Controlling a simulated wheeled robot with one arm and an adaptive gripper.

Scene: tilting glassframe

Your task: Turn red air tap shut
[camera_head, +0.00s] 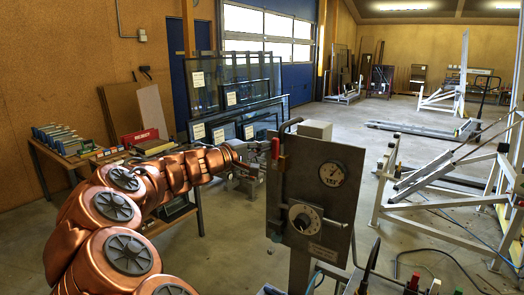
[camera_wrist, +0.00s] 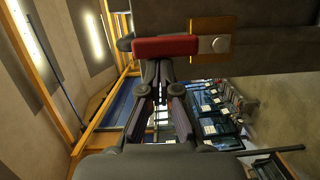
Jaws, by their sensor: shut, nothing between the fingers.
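The red air tap handle (camera_head: 275,148) is a small upright red lever at the upper left edge of a grey metal panel (camera_head: 345,205). My gripper (camera_head: 262,150) reaches in from the left, close to the handle. In the wrist view my gripper's fingers (camera_wrist: 155,68) are together and empty, their tips right by the handle's edge. I cannot tell whether they touch it.
The panel carries a round gauge (camera_head: 332,174) and a dial knob (camera_head: 304,219) on a post. A work table (camera_head: 50,158) with boxes stands at left, framed glass panes (camera_head: 232,90) behind. Metal frames (camera_head: 440,190) stand at right. Cables lie on the floor at front right.

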